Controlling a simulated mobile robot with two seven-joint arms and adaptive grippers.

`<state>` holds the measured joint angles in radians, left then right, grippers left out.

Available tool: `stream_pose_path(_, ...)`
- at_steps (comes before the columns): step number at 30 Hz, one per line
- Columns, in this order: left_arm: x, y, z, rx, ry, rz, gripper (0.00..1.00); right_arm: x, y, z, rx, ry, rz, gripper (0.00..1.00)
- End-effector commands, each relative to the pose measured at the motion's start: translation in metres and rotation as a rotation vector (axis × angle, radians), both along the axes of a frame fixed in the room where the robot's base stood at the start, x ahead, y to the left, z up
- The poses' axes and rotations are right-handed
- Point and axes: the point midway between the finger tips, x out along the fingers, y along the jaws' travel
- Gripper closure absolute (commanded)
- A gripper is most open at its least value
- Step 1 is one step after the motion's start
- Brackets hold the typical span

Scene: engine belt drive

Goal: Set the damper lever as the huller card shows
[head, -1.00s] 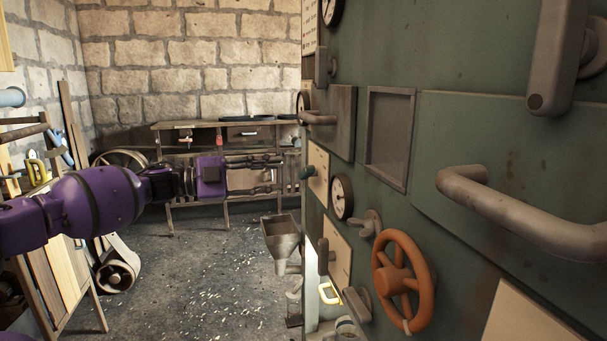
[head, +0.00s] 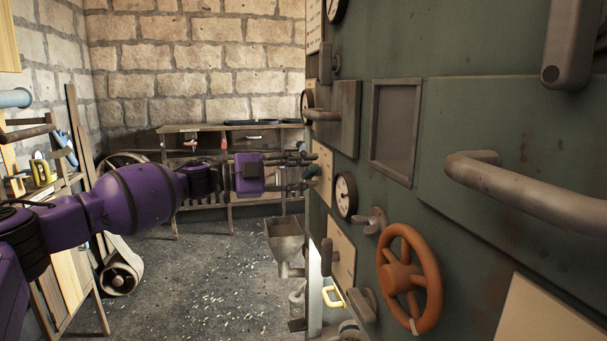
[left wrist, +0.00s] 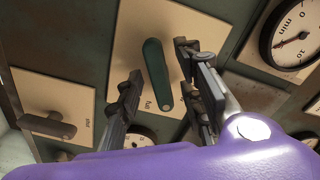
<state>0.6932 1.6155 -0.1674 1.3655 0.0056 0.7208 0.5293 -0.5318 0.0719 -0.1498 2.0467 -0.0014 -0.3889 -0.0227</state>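A dark green lever (left wrist: 155,70) sticks out from a cream plate (left wrist: 208,32) in the left wrist view; the plate carries a small word that looks like "full". My left gripper (left wrist: 158,62) is open, one finger on each side of the lever, with gaps showing on both sides. In the head view my left gripper (head: 312,172) reaches level to the machine's left edge, its fingers beside the lever there. I cannot tell which lever is the damper. I see no readable huller card. My right gripper is out of view.
The green machine front (head: 480,125) fills the right side, with an orange handwheel (head: 408,279), a round gauge (head: 345,194) and a thick grey handle (head: 520,195) protruding. A metal hopper (head: 284,238) stands below the gripper. A workbench (head: 180,128) is behind. The floor at centre is mostly open.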

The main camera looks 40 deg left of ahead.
Motion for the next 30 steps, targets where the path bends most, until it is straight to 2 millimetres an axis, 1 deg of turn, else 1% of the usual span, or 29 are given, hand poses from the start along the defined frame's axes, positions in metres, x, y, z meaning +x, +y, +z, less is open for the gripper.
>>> stream_pose_path(3,0.000,0.000,0.000,0.000,0.000,0.000,0.66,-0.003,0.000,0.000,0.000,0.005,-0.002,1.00)
stream_pose_path(4,0.000,0.000,0.000,0.000,0.000,0.000,0.68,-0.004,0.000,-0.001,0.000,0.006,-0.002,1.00)
stream_pose_path(9,0.000,0.000,0.000,0.000,0.000,0.000,0.91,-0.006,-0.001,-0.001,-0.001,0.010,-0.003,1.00)
stream_pose_path(11,0.000,0.000,0.000,0.000,0.000,0.000,0.98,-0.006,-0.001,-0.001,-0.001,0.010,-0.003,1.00)
stream_pose_path(12,0.000,0.000,0.000,0.000,0.000,0.000,1.00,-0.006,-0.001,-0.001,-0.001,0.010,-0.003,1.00)
stream_pose_path(21,0.000,0.000,0.001,0.021,-0.021,0.000,1.00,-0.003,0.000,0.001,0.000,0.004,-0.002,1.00)
stream_pose_path(30,0.000,0.001,0.002,0.149,-0.132,0.001,1.00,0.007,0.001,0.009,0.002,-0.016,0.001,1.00)
